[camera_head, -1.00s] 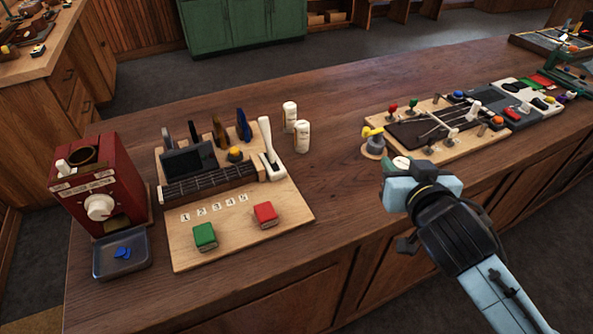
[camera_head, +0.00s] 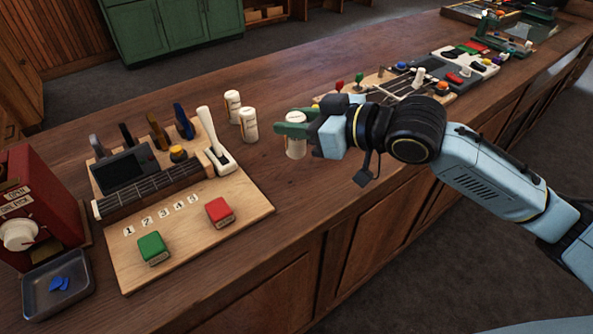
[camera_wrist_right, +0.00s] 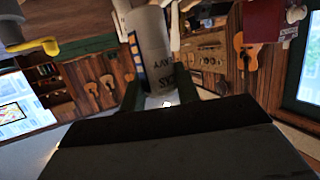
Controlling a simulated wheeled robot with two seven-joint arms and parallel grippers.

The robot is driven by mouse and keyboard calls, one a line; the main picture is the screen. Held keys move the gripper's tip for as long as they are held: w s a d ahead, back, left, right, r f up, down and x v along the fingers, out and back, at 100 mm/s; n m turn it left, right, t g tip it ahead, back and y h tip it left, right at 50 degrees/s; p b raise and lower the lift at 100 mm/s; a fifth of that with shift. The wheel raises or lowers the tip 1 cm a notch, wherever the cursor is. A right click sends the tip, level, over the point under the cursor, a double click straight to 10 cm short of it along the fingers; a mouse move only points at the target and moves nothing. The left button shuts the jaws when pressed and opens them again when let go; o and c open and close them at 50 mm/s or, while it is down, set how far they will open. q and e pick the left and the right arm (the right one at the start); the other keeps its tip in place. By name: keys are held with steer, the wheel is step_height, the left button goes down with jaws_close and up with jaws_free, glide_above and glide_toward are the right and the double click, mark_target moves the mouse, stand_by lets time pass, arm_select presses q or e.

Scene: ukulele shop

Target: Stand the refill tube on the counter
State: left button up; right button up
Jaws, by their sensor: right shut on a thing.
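My right gripper (camera_head: 294,130) is shut on a white refill tube (camera_head: 296,149), with its green fingers around the tube's upper part. The tube looks upright over the counter (camera_head: 285,205), near its front edge; I cannot tell whether its base touches the wood. In the right wrist view the tube (camera_wrist_right: 151,48) shows between the fingers, with dark lettering and a blue and orange label. Two similar white tubes, a rear one (camera_head: 232,106) and a nearer one (camera_head: 249,124), stand on the counter left of the gripper. My left gripper is out of view.
A wooden board (camera_head: 190,243) with a fretboard, a white lever (camera_head: 214,140), a green block (camera_head: 152,248) and a red block (camera_head: 220,212) lies to the left. A red machine (camera_head: 35,205) and a grey tray (camera_head: 58,286) are at far left. Another fixture (camera_head: 398,98) lies behind the arm.

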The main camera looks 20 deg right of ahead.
mark_target(297, 156)
step_height(297, 156, down, 3)
steer(key=shift+f, duration=0.2)
steer(key=shift+f+b, duration=0.35)
steer(key=shift+f, duration=0.25)
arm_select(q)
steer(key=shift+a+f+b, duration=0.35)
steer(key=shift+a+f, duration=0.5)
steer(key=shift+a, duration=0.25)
arm_select(e)
steer(key=shift+f, duration=1.6)
steer(key=shift+f, duration=0.1)
steer(key=o, duration=1)
steer(key=shift+c, duration=0.2)
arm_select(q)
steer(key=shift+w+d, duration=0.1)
